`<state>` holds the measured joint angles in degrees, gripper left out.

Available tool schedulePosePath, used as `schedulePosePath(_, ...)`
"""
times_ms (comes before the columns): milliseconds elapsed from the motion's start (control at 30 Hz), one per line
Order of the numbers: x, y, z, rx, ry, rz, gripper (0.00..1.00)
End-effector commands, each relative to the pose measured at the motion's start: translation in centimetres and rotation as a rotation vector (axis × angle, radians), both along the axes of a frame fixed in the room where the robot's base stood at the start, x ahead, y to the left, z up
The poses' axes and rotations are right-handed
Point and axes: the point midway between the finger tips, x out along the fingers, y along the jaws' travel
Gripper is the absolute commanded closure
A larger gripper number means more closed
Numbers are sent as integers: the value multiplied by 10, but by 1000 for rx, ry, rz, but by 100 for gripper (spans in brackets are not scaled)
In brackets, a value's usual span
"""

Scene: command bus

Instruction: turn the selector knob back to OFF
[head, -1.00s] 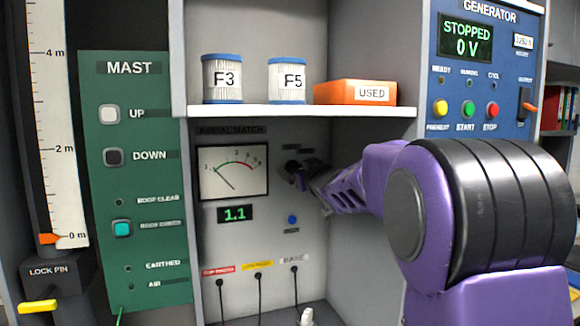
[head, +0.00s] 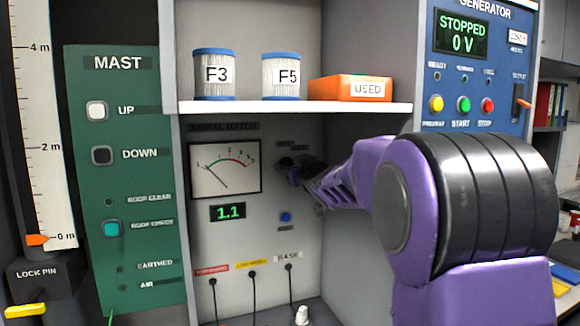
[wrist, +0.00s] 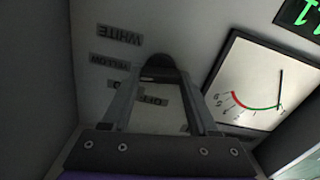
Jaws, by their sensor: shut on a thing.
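The dark selector knob (head: 286,163) sits on the AERIAL MATCH panel, right of the meter (head: 224,168). My gripper (head: 299,170) reaches it from the right. In the wrist view, which is upside down, the two fingers (wrist: 161,80) are shut on the round black knob (wrist: 160,66). Position labels lie beside it: WHITE (wrist: 119,34), YELLOW (wrist: 110,60), one partly hidden by a finger, and OFF (wrist: 152,101), seen between the fingers. I cannot tell which label the knob points to.
A shelf (head: 290,107) with two filters, F3 (head: 215,75) and F5 (head: 281,76), and an orange USED box (head: 350,88) is above the panel. A blue button (head: 286,217) and several cables are below. A side wall (head: 350,130) stands close on the right.

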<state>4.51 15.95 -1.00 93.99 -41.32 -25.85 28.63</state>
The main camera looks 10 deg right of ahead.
Motion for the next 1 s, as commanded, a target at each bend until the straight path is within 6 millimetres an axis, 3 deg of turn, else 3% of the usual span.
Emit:
schedulePosePath(467,0,0,-1,-86,-19,-1,96)
schedulePosePath(1000,-1,2,-2,-546,-111,-1,96)
